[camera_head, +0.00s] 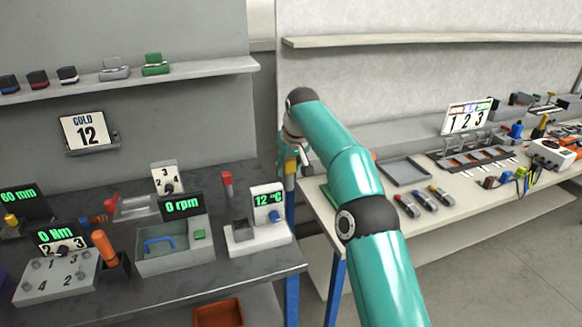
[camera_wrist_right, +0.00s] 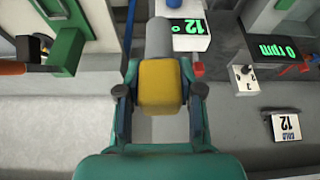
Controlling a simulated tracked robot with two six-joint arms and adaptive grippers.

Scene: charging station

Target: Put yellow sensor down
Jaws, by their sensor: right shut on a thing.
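The yellow sensor (camera_wrist_right: 161,86) shows in the wrist view, with a yellow block body and a grey cylindrical end pointing away from me. My right gripper (camera_wrist_right: 160,97) is shut on it, one finger on each side of the yellow part. In the head view, my right gripper (camera_head: 291,160) is mostly hidden behind my teal arm, near the gap between the two benches. Only a small yellow patch of the sensor (camera_head: 290,169) shows there. My left gripper is not in view.
The white 12 °C device (camera_head: 257,230) stands at the right end of the dark left bench (camera_head: 270,263). A grey tray (camera_head: 404,170) and several coloured-tip tools lie on the right bench (camera_head: 370,202). A "COLD 12" sign (camera_head: 88,132) hangs on the left wall.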

